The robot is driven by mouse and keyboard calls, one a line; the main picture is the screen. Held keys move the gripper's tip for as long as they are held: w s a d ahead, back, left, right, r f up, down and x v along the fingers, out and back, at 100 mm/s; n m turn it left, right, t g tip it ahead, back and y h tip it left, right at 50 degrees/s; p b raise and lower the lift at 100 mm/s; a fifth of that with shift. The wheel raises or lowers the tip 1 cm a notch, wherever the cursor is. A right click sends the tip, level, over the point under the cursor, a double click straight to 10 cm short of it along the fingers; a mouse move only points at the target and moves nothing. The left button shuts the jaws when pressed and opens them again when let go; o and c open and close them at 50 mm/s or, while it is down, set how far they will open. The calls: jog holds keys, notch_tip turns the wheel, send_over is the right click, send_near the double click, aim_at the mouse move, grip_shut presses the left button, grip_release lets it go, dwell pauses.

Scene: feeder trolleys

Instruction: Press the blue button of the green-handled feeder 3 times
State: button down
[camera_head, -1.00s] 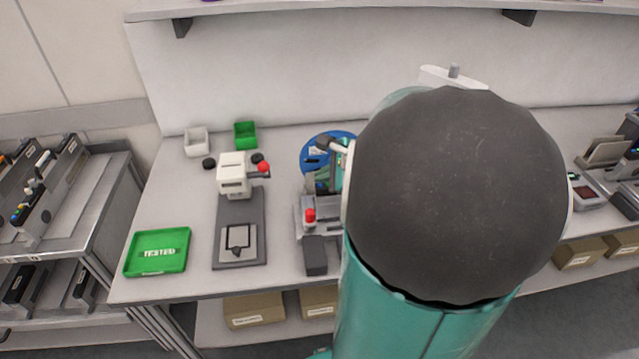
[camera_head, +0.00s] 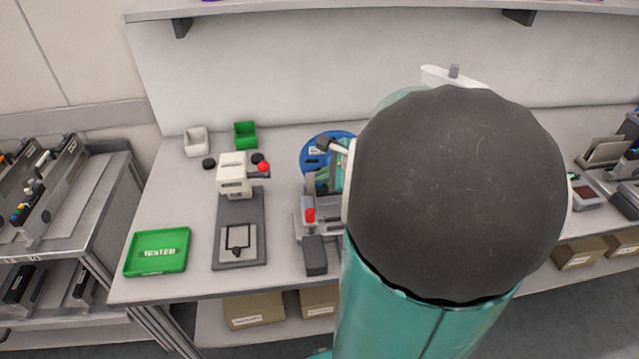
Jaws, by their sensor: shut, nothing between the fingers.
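Several dark feeders (camera_head: 48,180) stand on the left trolley, at the left edge of the head view. One has a pale lever and small coloured spots at its near end, with a blue spot (camera_head: 15,219) among them. An orange handle (camera_head: 18,148) shows on a feeder behind it. I cannot make out a green handle; part of the feeder row is cut off by the picture edge.
The left trolley (camera_head: 92,205) stands beside a workbench (camera_head: 185,290). The bench holds a green TESTED tray (camera_head: 140,270), a white press (camera_head: 234,172), green and white bins, and a blue reel (camera_head: 310,160) partly behind my arm. A shelf runs above the bench.

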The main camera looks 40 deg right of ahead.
aim_at(324, 188)
jog(key=shift+r, duration=0.55)
jog(key=shift+r, duration=2.5)
dwell(0.6)
notch_tip(324, 188, up, 4)
jog(key=shift+f, duration=0.1)
jog(key=shift+f, duration=4.4)
